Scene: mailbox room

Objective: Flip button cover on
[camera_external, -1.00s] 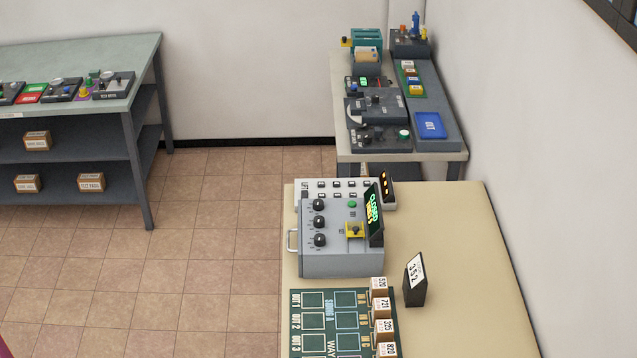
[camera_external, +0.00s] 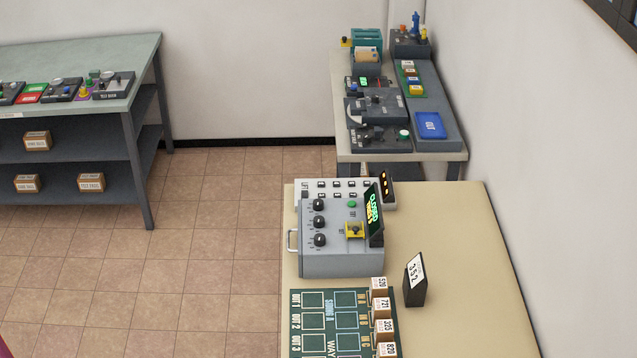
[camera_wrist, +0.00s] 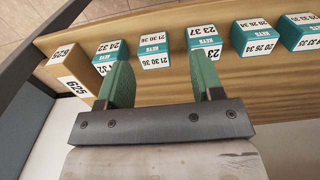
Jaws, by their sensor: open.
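A grey control box (camera_external: 345,263) with black knobs stands on the beige table in the external view. On its top is a small yellow part (camera_external: 355,230) with a dark centre, which may be the button cover; whether it is up or down is too small to tell. A green button (camera_external: 352,203) sits near it. A tilted screen (camera_external: 374,213) with green letters stands at the box's right.
The wooden shelf (camera_wrist: 260,88) holds teal key boxes (camera_wrist: 204,42) and a brown box (camera_wrist: 70,75) marked 625. A green board (camera_external: 327,325) and a dark 352 sign (camera_external: 415,280) share the beige table (camera_external: 470,270). The tiled floor (camera_external: 215,260) is clear.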

